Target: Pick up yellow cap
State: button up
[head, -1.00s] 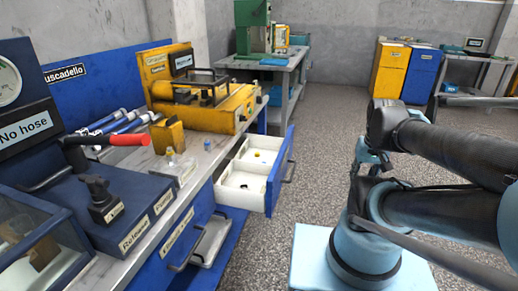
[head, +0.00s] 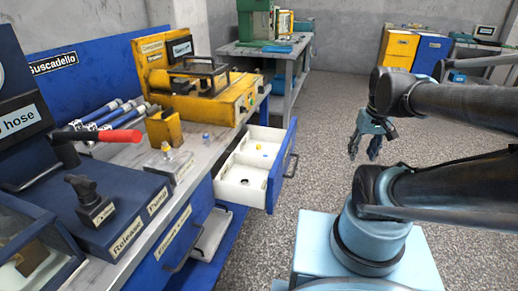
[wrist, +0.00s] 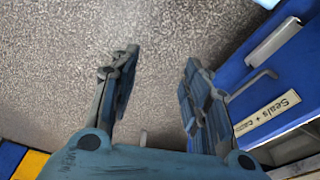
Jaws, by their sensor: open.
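A small yellow cap (head: 265,154) appears to lie in the far compartment of the white tray in the open drawer (head: 284,165), in the head view. My gripper (head: 366,146) is to the right of the drawer, over open floor and apart from the cap. It points downward. In the wrist view my gripper (wrist: 160,66) is open, with only speckled floor between its fingers. The cap does not show in the wrist view.
The workbench (head: 207,160) on the left holds a yellow machine (head: 205,97), a red-handled lever (head: 108,136) and several tubes. The open drawer juts out from it. A blue drawer front with a handle (wrist: 275,38) is right of my gripper. The floor between is clear.

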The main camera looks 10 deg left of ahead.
aim_at(259, 146)
jog(key=w+a+r+n, duration=0.2)
jog(key=w+a, duration=0.3)
jog(key=a, duration=0.3)
jog(key=w+a+r+n+g, duration=0.1)
jog(key=w+a+n, duration=0.3)
jog(key=w+a, duration=0.2)
jog(key=w+a+r+n+y, duration=0.1)
jog(key=w+a+r+n, duration=0.1)
jog(key=w+a, duration=0.4)
jog(key=shift+a+r+n, duration=0.2)
jog(key=shift+a+n, duration=0.2)
jog(key=shift+a, duration=0.7)
jog(key=shift+a+r+n, duration=0.15)
jog(key=shift+a+n, duration=0.25)
jog(key=shift+a, duration=0.7)
jog(key=w+a+f+n, duration=0.2)
jog(key=a+f+n, duration=0.1)
jog(key=a, duration=0.9)
jog(key=shift+g, duration=0.4)
jog(key=f, duration=0.5)
jog(key=a+f, duration=0.1)
jog(key=f, duration=0.5)
jog(key=a+f, duration=0.1)
jog(key=f, duration=0.5)
jog(key=shift+w, duration=0.2)
jog(key=shift+r, duration=0.1)
jog(key=shift+c, duration=0.3)
jog(key=c, duration=0.7)
